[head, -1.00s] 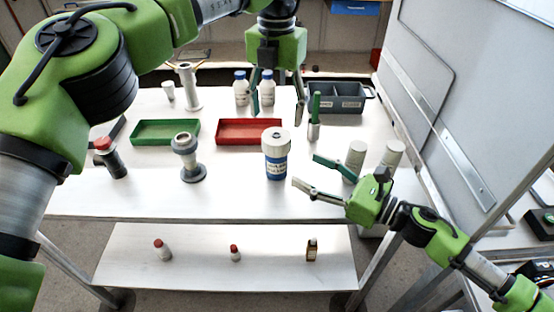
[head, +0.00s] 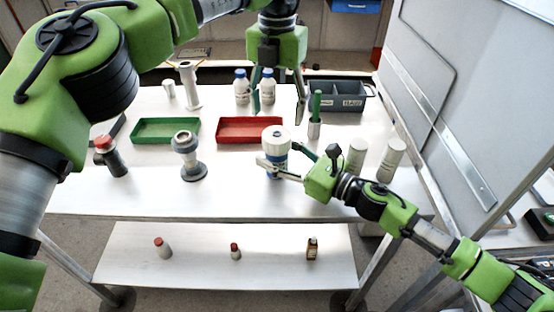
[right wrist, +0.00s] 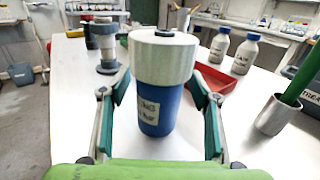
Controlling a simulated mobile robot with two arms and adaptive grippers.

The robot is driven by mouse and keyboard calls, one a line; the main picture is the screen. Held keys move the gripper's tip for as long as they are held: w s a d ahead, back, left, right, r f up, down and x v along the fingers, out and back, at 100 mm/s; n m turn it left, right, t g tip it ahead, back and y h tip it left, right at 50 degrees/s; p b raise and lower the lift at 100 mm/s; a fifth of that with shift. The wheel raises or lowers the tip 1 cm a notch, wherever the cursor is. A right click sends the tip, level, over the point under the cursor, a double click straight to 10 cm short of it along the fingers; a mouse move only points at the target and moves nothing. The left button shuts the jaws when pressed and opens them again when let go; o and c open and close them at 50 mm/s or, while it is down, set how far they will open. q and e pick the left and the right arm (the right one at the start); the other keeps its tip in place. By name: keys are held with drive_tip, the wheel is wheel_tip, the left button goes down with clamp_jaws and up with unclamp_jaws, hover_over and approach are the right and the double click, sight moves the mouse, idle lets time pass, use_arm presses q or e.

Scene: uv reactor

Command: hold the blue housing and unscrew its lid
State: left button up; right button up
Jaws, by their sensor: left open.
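The blue housing (head: 274,154) stands upright on the table with its cream-white lid (head: 276,136) on top. In the right wrist view the blue body (right wrist: 158,108) with a pale label and the wide lid (right wrist: 165,58) are close and centred. My right gripper (head: 281,158) is open at the housing's body, below the lid. Its fingers stand on both sides in the right wrist view (right wrist: 164,95), with visible gaps to the body. My left gripper (head: 277,103) is open and empty, pointing down above and behind the housing, in front of the white bottles.
A red tray (head: 236,130) and a green tray (head: 165,130) lie behind and left. A grey flanged fitting (head: 186,157) stands left. A metal cup with a green-handled tool (head: 315,125) and white cylinders (head: 391,161) stand right. The table front is clear.

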sight(277, 134)
clamp_jaws()
use_arm(q)
drive_tip(key=m, duration=0.4)
drive_tip(key=shift+m, duration=0.3)
drive_tip(key=m, duration=0.3)
drive_tip(key=shift+m, duration=0.4)
drive_tip(key=m, duration=0.3)
drive_tip(key=shift+m, duration=0.4)
drive_tip(key=m, duration=0.5)
drive_tip(key=shift+m, duration=0.3)
drive_tip(key=m, duration=1.2)
drive_tip(key=shift+m, duration=0.3)
drive_tip(key=m, duration=0.4)
drive_tip(key=shift+m, duration=0.4)
drive_tip(key=shift+f+m, duration=0.3)
drive_tip(key=shift+m, duration=0.1)
wheel_tip(277, 134, down, 8)
drive_tip(key=shift+r, duration=0.25)
